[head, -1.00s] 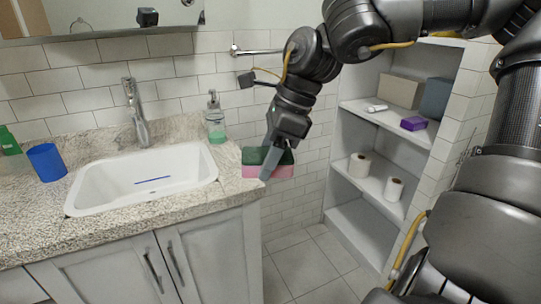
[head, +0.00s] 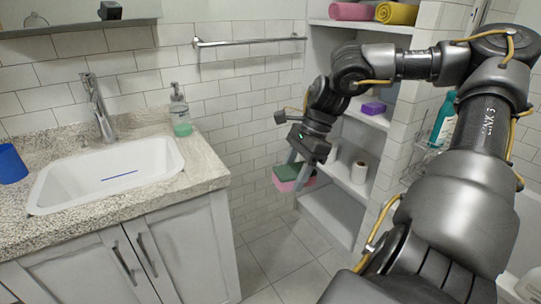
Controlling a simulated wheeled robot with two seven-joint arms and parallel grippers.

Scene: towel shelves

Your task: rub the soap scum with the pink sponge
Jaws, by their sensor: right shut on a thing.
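The sponge (head: 293,176), pink below and dark green on top, is held in the air to the right of the counter. My right gripper (head: 299,172) is shut on it, with the fingers pointing down. A white sink (head: 70,178) is set in the speckled counter at the left. A thin blue streak (head: 119,175) lies in its basin. I cannot tell any soap scum apart. My left gripper is not in view.
A soap dispenser (head: 180,112) stands at the counter's back right, and a blue cup (head: 11,164) at the left. Behind my right arm are wall shelves (head: 331,212) with towels, a purple box (head: 373,108) and a paper roll (head: 359,172). Floor shows beside the cabinet.

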